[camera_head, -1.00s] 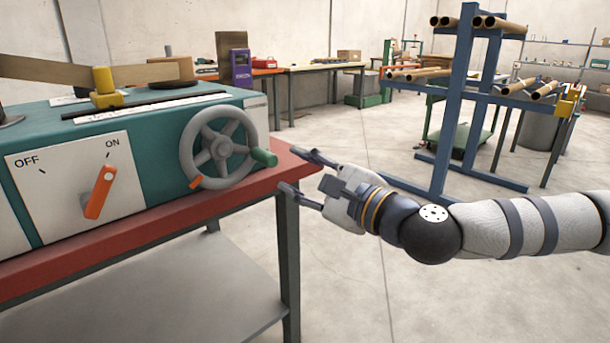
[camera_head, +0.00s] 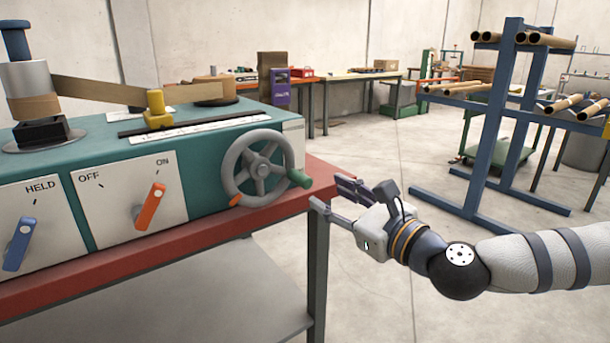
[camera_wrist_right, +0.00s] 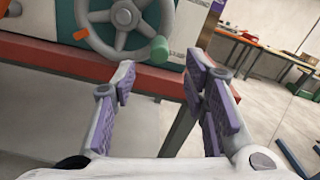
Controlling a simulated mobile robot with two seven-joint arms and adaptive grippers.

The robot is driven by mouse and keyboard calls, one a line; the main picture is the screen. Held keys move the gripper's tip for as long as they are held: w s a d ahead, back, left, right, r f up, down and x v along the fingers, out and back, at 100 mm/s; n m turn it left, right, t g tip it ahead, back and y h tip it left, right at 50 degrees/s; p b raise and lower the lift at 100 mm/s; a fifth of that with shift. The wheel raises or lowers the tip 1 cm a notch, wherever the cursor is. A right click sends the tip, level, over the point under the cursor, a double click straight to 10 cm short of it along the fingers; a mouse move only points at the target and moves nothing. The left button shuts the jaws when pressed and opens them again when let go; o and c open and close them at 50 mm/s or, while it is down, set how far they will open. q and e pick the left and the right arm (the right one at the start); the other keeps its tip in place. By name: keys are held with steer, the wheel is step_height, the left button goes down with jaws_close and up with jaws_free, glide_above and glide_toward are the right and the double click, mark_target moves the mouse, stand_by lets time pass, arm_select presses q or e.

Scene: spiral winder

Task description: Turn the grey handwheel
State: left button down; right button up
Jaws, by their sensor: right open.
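The grey handwheel (camera_head: 259,168) is on the front of the teal machine (camera_head: 215,125), near its right end. It has a green handle (camera_head: 299,179) on its right side and an orange mark at its lower left. My right gripper (camera_head: 329,193) is open and empty, to the right of the green handle and apart from it, by the bench corner. In the right wrist view the handwheel (camera_wrist_right: 118,18) and green handle (camera_wrist_right: 159,49) show beyond the spread fingers (camera_wrist_right: 160,92). My left gripper is not in view.
The machine stands on a red-topped bench (camera_head: 200,229). Its panel carries an orange switch (camera_head: 150,207) by ON and a blue switch (camera_head: 20,243) by HELD. A blue rack (camera_head: 489,130) with cardboard tubes stands at right. The floor between bench and rack is clear.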

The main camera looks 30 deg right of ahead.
mark_target(308, 182)
steer(key=w, duration=0.9)
steer(key=shift+w+a, duration=0.4)
steer(key=shift+c, duration=0.3)
jaws_close()
